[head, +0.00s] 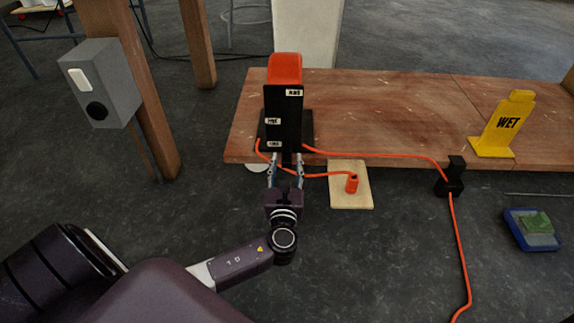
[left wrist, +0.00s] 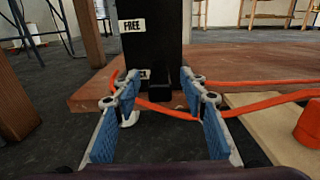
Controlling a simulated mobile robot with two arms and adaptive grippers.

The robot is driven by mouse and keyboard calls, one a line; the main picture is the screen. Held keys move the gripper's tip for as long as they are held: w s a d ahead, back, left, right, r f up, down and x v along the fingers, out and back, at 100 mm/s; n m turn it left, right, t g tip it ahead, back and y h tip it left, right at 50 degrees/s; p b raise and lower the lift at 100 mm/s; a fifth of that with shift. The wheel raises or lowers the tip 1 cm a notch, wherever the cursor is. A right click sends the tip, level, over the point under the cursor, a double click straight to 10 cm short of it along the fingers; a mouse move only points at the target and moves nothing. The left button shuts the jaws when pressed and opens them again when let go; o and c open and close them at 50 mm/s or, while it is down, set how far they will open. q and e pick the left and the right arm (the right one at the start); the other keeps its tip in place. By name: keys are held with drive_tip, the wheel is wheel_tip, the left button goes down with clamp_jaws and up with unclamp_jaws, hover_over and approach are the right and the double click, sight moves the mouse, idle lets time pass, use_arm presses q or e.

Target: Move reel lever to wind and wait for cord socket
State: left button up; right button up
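The orange reel (head: 285,68) stands on the wooden bench behind a black upright panel (head: 284,105) with several small white labels. In the left wrist view one label on this panel (left wrist: 165,45) reads FREE. A black lever-like piece (left wrist: 187,85) juts out low on the panel, beside the right fingertip; whether they touch is unclear. My left gripper (head: 286,162) is open at the panel's foot, its blue-padded fingers apart in the left wrist view (left wrist: 160,92). The orange cord socket (head: 352,184) stands on a pale wooden board. My right gripper is out of view.
Orange cord (head: 400,156) runs from the reel across the bench (head: 390,110) to a black clip (head: 450,178), then down to the floor. A yellow WET sign (head: 506,125) stands at the right. A grey switch box (head: 100,82) is on a post at the left.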

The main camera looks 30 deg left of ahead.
use_arm(q)
drive_tip(key=shift+x, duration=0.8)
drive_tip(key=shift+s, duration=0.1)
clamp_jaws()
